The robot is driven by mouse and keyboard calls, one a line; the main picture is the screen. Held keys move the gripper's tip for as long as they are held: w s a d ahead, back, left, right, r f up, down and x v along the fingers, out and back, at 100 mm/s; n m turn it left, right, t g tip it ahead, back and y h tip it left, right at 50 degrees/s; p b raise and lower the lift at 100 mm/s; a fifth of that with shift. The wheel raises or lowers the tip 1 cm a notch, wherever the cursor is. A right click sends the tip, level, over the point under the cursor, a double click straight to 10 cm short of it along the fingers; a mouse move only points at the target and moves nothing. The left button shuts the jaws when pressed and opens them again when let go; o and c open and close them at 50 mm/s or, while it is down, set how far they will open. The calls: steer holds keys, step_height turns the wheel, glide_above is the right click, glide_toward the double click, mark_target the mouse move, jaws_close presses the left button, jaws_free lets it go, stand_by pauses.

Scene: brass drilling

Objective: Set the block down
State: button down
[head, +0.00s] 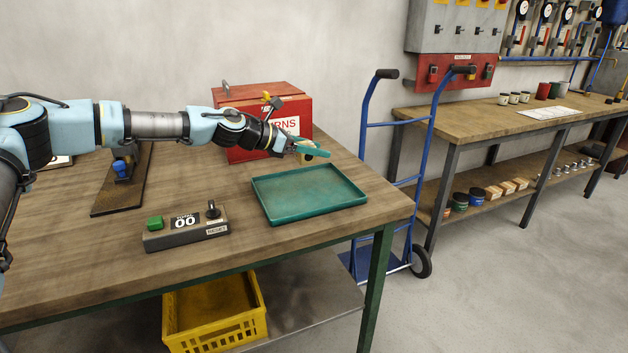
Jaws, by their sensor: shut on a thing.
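My gripper (313,150) is at the end of my arm, which reaches in from the left in the head view. It is shut on a small block (308,157), of which only a brassy tan part shows; the teal fingers hide the rest. The gripper and block appear above the back edge of the green tray (312,193), apart from its floor. The tray lies flat and empty on the wooden table near its right end. The exact height of the block above the tray is hard to tell.
A red box (240,153) marked with a label stands behind the gripper. A grey counter box (186,232) with a green button sits left of the tray. A drilling fixture (124,178) is farther left. A blue hand truck (365,125) stands beyond the table's right edge.

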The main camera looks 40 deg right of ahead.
mark_target(315, 190)
steer(key=shift+w+d+f+p, duration=0.15)
steer(key=shift+f+p, duration=0.55)
steer(key=shift+f, duration=1.7)
steer(key=shift+d+f+p, duration=0.15)
steer(key=shift+f+p, duration=0.5)
steer(key=shift+f, duration=1.75)
steer(key=shift+f, duration=0.1)
steer(key=shift+c, duration=0.6)
jaws_free()
steer(key=shift+f, duration=0.1)
steer(key=b+v, duration=0.3)
steer(key=v, duration=0.9)
